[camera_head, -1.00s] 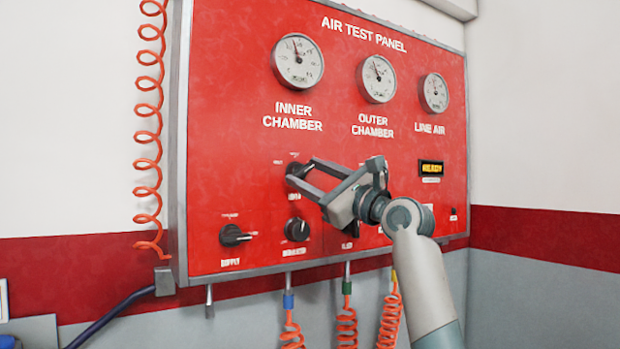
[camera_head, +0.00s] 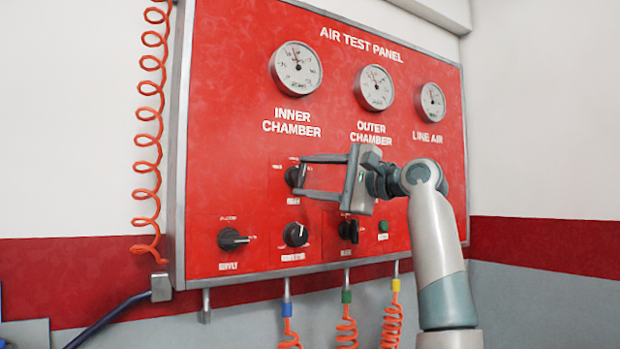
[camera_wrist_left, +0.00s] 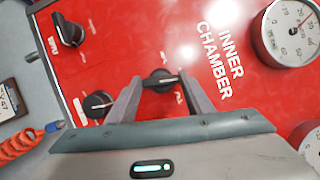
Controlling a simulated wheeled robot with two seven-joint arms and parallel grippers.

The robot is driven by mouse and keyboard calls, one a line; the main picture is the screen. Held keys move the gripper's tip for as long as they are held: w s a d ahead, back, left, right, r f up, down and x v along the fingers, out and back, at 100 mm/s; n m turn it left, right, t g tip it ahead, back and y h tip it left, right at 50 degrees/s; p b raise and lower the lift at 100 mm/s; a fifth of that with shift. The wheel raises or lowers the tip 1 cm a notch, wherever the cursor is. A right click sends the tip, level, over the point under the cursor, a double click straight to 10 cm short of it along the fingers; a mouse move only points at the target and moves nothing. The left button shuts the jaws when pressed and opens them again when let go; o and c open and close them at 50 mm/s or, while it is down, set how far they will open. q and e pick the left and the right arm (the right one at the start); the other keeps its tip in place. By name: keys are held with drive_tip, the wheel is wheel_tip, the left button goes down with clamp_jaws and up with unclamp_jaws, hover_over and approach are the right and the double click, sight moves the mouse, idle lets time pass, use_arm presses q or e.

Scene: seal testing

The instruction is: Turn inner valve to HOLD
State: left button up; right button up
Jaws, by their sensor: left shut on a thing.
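The inner valve is a black knob (camera_head: 293,176) on the red panel, below the INNER CHAMBER label. My left gripper (camera_head: 302,175) reaches it from the right, with one finger above and one below the knob. In the left wrist view the knob's bar (camera_wrist_left: 160,82) spans between the two fingertips of my left gripper (camera_wrist_left: 161,84), which are shut on it. The small position labels around the knob are too blurred or covered to read. My right gripper is in neither view.
The SUPPLY knob (camera_head: 232,239), another black knob (camera_head: 296,234) and a third dark knob (camera_head: 348,231) sit in a row below. A green button (camera_head: 383,226) is right of them. Gauges (camera_head: 297,69) are above. Coiled orange hoses (camera_head: 151,130) hang beside and below the panel.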

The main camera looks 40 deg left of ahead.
use_arm(q)
drive_tip(key=shift+r+n+h+p, duration=0.1)
drive_tip(key=shift+n+h+p, duration=0.25)
drive_tip(key=shift+n, duration=0.75)
drive_tip(key=o, duration=1)
drive_tip(key=shift+o, duration=0.2)
drive_tip(key=shift+d, duration=0.2)
drive_tip(key=shift+d+b, duration=0.25)
drive_tip(key=shift+b, duration=0.05)
drive_tip(key=w+d+b, duration=0.2)
drive_tip(key=d+b, duration=0.2)
drive_tip(key=d, duration=1.2)
drive_tip(key=shift+d, duration=0.25)
